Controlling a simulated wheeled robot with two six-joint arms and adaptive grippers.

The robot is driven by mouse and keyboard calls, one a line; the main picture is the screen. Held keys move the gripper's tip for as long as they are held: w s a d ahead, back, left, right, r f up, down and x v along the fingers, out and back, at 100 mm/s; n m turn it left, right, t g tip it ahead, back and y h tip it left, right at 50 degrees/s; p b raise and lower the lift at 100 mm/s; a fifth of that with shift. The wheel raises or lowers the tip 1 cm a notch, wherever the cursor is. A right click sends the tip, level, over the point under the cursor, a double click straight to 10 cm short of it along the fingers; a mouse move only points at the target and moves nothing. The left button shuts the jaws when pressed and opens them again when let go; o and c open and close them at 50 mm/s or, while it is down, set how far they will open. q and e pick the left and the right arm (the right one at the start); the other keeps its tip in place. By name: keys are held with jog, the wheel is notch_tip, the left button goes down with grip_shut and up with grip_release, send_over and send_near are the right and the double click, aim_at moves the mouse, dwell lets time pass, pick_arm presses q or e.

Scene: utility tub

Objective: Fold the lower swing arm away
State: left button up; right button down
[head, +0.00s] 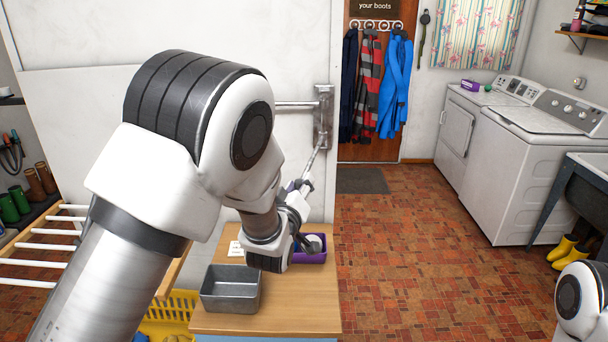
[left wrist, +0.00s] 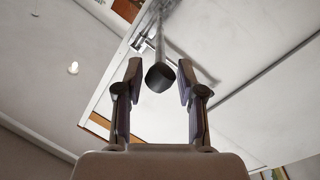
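A metal wall bracket (head: 324,118) holds two swing arms. The upper swing arm (head: 295,104) sticks out to the left and runs behind my left arm. The lower swing arm (head: 315,158) points out from the wall, toward my left gripper (head: 300,186). In the left wrist view the lower arm's dark round end cap (left wrist: 160,77) sits between the two fingertips, with a gap on each side. My left gripper is open around or just short of this end; the exact depth is hard to tell. My right gripper is not in view.
Below is a wooden table (head: 300,310) with a grey metal tin (head: 230,290) and a purple bin (head: 318,258). A yellow basket (head: 170,310) stands beside it. White rack bars (head: 40,247) are at left. Coats (head: 370,85) hang on the door.

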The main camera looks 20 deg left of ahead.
aim_at(302, 177)
pick_arm(q)
jog(key=w, duration=0.3)
jog(key=shift+w+d+p, duration=0.1)
jog(key=shift+d+p, duration=0.05)
jog(key=shift+p, duration=0.25)
jog(key=shift+w+a, duration=0.1)
jog(key=shift+a, duration=0.1)
jog(key=shift+s+a, duration=0.25)
jog(key=shift+s, duration=0.05)
jog(key=shift+w+d, duration=0.15)
jog(key=shift+d, duration=0.05)
grip_shut()
jog(key=shift+f, duration=0.1)
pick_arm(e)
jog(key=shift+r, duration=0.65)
pick_arm(q)
jog(key=shift+a, duration=0.1)
